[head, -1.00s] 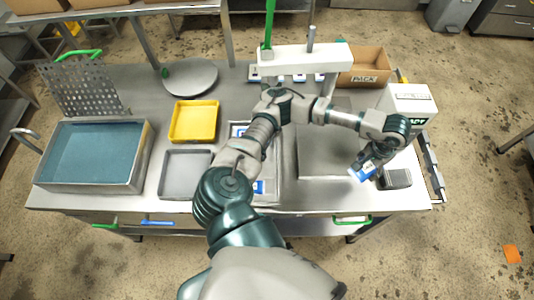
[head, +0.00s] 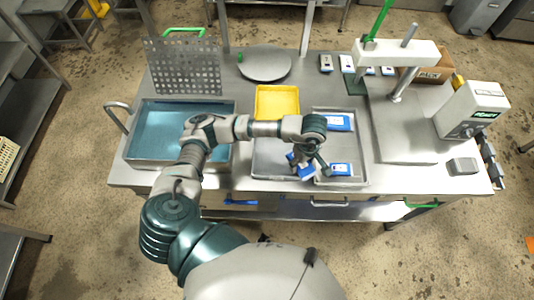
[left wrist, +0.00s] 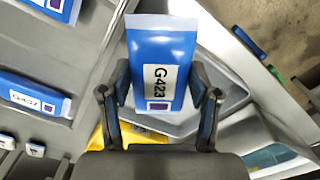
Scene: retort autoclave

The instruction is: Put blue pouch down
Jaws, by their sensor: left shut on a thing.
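The blue pouch (left wrist: 160,55), with a white label reading G423, is in my left gripper (left wrist: 160,98), a finger on each side of it. In the head view the pouch (head: 303,169) hangs over the right part of the empty grey tray (head: 265,173), close to the divide with the pouch tray. It looks raised above the tray; its exact height is hard to tell. The neighbouring metal tray (head: 361,160) holds two other blue pouches, one at the back (head: 338,123) and one at the front (head: 341,170). My right gripper is out of view.
A yellow tray (head: 277,102) stands behind the grey tray. A water-filled basin (head: 160,135) is on the left under my arm. A sealing machine (head: 470,110), a flat metal plate (head: 405,145) and a small grey block (head: 462,166) are on the right.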

